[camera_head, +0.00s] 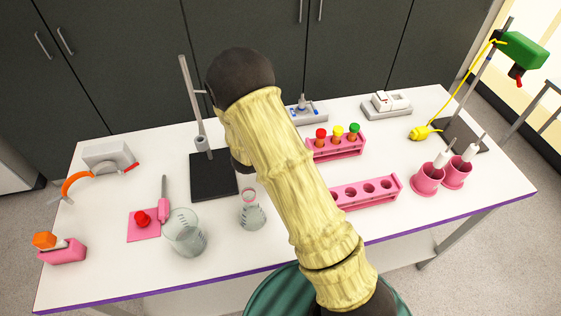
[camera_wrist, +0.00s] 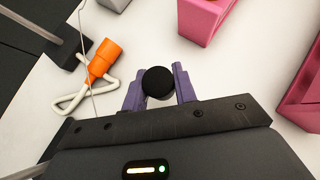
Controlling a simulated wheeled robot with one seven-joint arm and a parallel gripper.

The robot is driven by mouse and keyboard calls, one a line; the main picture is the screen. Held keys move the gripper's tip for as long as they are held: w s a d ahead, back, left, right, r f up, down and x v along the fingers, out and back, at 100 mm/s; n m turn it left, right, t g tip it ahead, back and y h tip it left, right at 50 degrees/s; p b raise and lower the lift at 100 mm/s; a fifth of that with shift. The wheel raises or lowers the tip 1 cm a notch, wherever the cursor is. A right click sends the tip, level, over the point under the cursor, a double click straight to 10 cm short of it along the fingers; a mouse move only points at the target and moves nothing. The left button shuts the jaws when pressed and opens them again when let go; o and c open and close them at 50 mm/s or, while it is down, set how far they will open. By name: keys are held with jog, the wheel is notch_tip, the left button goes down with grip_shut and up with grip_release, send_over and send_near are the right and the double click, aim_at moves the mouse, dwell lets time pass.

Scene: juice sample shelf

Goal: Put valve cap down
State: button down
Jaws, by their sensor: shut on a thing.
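In the wrist view my gripper (camera_wrist: 158,86) has its two purple fingers closed on a small black round piece, which I take to be the valve cap (camera_wrist: 158,80). It is held between the fingertips above the white tabletop; I cannot tell whether it touches the table. In the head view my arm covers the middle of the table and hides my gripper and the cap.
An orange fitting with white looped tubing (camera_wrist: 103,62) lies left of my fingers. Pink racks (camera_wrist: 201,22) stand ahead and right. In the head view, a glass beaker (camera_head: 184,234), a flask (camera_head: 252,217) and a rod stand (camera_head: 213,176) are left of my arm.

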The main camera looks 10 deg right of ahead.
notch_tip(320, 180, down, 4)
jog(key=shift+r+p, duration=0.25)
jog(key=shift+p, duration=0.15)
jog(key=shift+w+f, duration=0.2)
jog(key=shift+f, duration=0.15)
jog(key=shift+s+d+f, duration=0.1)
jog(key=shift+d, duration=0.05)
jog(key=shift+a+f+b, duration=0.25)
jog(key=shift+b, duration=0.2)
jog(key=shift+s, duration=0.1)
jog(key=shift+s+f+b, duration=0.15)
jog(key=shift+f+b, duration=0.1)
jog(key=shift+b, duration=0.2)
